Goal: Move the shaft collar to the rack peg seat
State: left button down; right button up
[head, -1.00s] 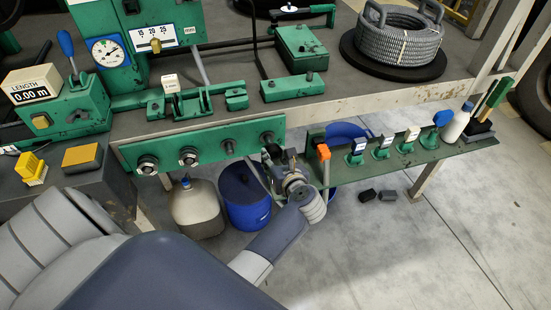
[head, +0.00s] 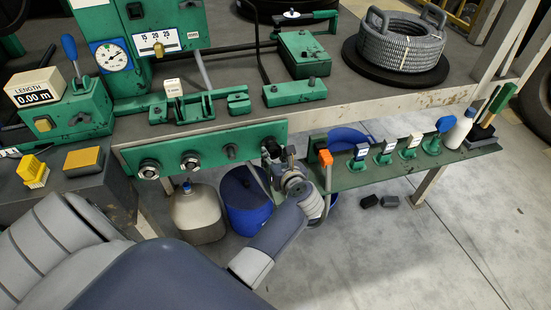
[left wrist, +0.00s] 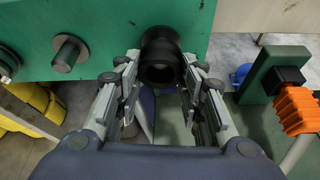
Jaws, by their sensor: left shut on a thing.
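The green rack plate (head: 210,142) hangs along the bench's front edge with a row of pegs. Metal rings sit around the two left pegs; the third peg (head: 230,151) is bare. My left gripper (head: 273,152) is at the plate's right end, covering the last peg position. In the left wrist view, the dark round shaft collar (left wrist: 160,62) lies between the left fingertips (left wrist: 160,78), against or just in front of the plate (left wrist: 105,30). Its bore looks dark; I cannot tell if a peg is inside. My right gripper is not in view.
Right of my gripper, a green shelf (head: 400,166) carries an orange-topped post (head: 325,158), several tagged green fittings and a white bottle (head: 456,133). Below stand a blue drum (head: 245,200) and a grey jug (head: 197,212).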

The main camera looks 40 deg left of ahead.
pick_arm(q)
jog(key=shift+w+a+r, duration=0.1)
jog(key=shift+w+a, duration=0.55)
jog(key=shift+a, duration=0.15)
dwell(0.4)
jog(key=c, duration=1)
grip_release()
jog(key=shift+o, duration=0.2)
jog(key=o, duration=0.3)
jog(key=shift+s+d, duration=0.1)
jog(key=shift+d, duration=0.05)
jog(key=shift+p+v, duration=0.6)
jog(key=shift+v, duration=1.3)
jog(key=shift+s+d, duration=0.15)
